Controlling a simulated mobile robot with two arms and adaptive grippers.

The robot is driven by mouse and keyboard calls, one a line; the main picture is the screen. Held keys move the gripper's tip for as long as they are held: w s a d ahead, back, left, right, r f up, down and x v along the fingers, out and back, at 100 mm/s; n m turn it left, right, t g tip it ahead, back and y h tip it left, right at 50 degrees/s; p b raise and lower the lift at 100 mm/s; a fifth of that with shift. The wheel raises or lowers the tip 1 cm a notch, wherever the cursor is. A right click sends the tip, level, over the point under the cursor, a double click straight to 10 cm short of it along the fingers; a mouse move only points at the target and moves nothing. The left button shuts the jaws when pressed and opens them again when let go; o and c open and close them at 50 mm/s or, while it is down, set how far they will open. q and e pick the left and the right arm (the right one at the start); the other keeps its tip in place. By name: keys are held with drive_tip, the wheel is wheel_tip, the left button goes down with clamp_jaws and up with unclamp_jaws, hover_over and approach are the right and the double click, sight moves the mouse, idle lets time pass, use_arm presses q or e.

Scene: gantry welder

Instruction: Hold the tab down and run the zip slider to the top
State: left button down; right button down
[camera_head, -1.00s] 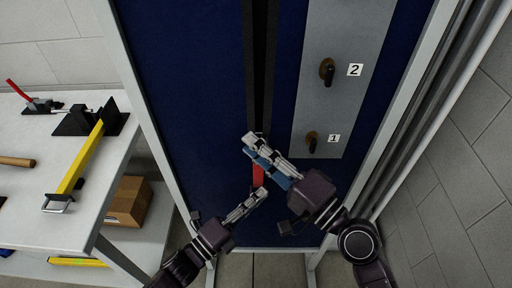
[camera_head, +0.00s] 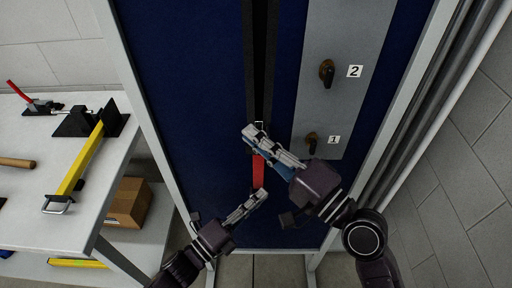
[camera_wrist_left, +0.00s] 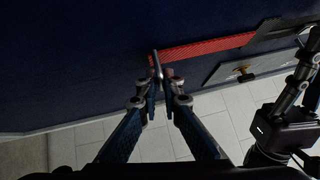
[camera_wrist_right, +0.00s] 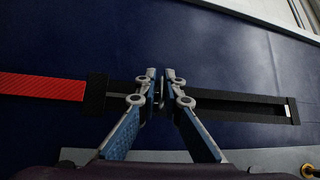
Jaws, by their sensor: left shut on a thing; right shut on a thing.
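A dark blue curtain (camera_head: 185,110) carries a zip with black tape (camera_head: 251,60), and a dark slot shows between the tapes above my right gripper. A red tab (camera_head: 258,172) hangs below the zip and also shows in the left wrist view (camera_wrist_left: 210,47). My left gripper (camera_head: 262,194) is shut on the lower end of the tab, near the curtain's bottom. My right gripper (camera_head: 250,135) is shut at the zip line above the tab, on what appears to be the slider. Its fingers (camera_wrist_right: 159,82) hide most of it.
A grey plate (camera_head: 335,75) with two knobs, marked 1 and 2, stands right of the zip, close to my right gripper. A pale frame (camera_head: 140,100) borders the curtain. At left, a bench (camera_head: 30,215) holds clamps and a yellow bar; a cardboard box (camera_head: 130,203) sits below.

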wheel_tip(320, 180, up, 15)
drive_tip(key=shift+f, duration=0.2)
idle(0.3)
drive_tip(key=c, duration=2.2)
unclamp_jaws()
drive_tip(key=shift+a, duration=0.1)
drive_tip(key=shift+o, duration=0.2)
drive_tip(key=shift+f, duration=0.1)
wheel_tip(320, 180, down, 18)
drive_tip(key=f+v, duration=0.1)
drive_tip(key=v, duration=1.1)
wheel_tip(320, 180, down, 9)
drive_tip(key=w+d+h, duration=0.2)
drive_tip(key=shift+w+d, duration=0.25)
drive_tip(key=shift+d, duration=0.1)
